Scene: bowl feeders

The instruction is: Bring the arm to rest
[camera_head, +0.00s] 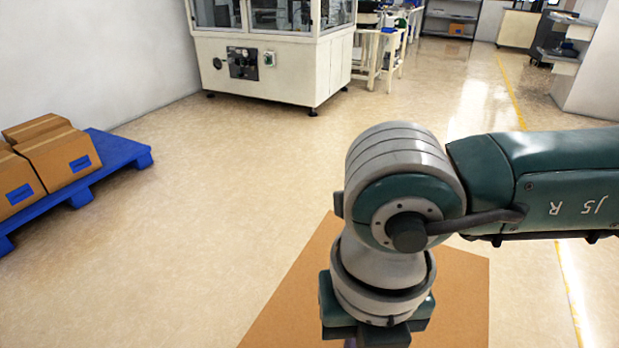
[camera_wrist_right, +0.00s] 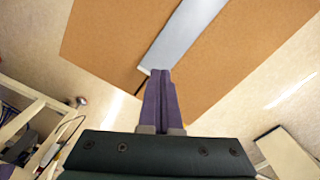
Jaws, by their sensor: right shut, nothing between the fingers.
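My right arm (camera_head: 400,190) comes in from the right in the head view, bent at the wrist, with its end pointing down. In that view the fingers are almost wholly cut off by the bottom edge. In the right wrist view the purple fingers of my right gripper (camera_wrist_right: 160,76) are together, with nothing between them. They point over a brown flat area (camera_wrist_right: 110,45) of floor and appear close to the end of a grey-white strip (camera_wrist_right: 188,35). I cannot tell whether they touch it. My left arm and gripper are not in view.
The brown area (camera_head: 290,300) also shows below my arm in the head view. A blue pallet (camera_head: 115,150) with brown boxes (camera_head: 60,155) stands at the left. A white machine cabinet (camera_head: 290,75) stands at the back. Open floor (camera_head: 220,190) lies between them and my arm.

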